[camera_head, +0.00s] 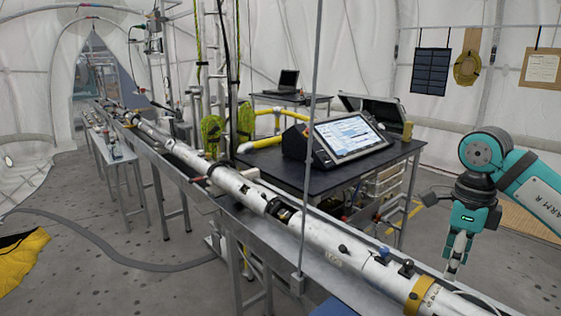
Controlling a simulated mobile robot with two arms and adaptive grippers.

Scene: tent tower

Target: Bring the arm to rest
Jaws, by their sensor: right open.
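My right arm (536,190), teal and dark grey, comes in from the right edge. It bends down to my right gripper (455,262), whose pale fingers point downward. The gripper is open, and I see nothing between its fingers. It is on the right, just behind the near end of the long white pipe (335,246) in this view. I cannot tell whether the fingertips touch the pipe. My left gripper is not in view.
The pipe lies along a long metal bench (265,236) running to the tent's far opening. A black table (372,163) holds a screen console (345,138) and an open case (378,110). A vertical pole (311,120) stands at centre. Grey hose (120,262) crosses the floor at left.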

